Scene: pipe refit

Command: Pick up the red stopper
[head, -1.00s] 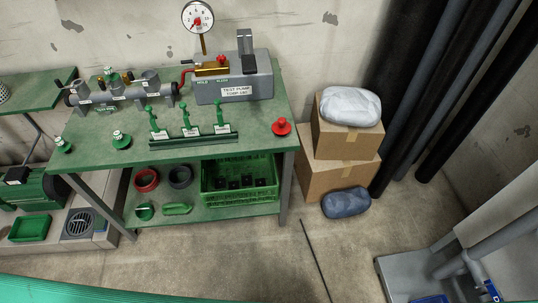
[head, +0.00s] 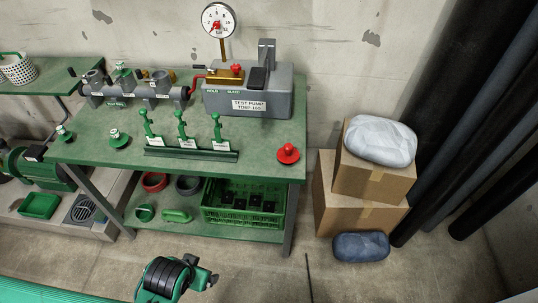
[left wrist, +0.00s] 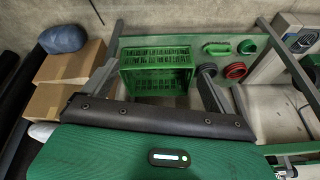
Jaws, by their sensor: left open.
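The red stopper (head: 288,153) stands on the green bench top (head: 265,163), near its front right corner. It has a wide round base and a small knob on top. I do not make it out in the left wrist view. My left gripper (head: 205,275) shows at the bottom of the head view, lower than the bench and left of the stopper, well apart from it. In the left wrist view my left gripper (left wrist: 152,78) has its fingers spread, with nothing between them. My right gripper is not in view.
A test pump (head: 250,98), a valve rack (head: 190,153) and a pipe manifold (head: 130,92) stand on the bench. A green crate (head: 245,212) sits on the lower shelf. Cardboard boxes (head: 372,185) stand right of the bench. The bench top around the stopper is clear.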

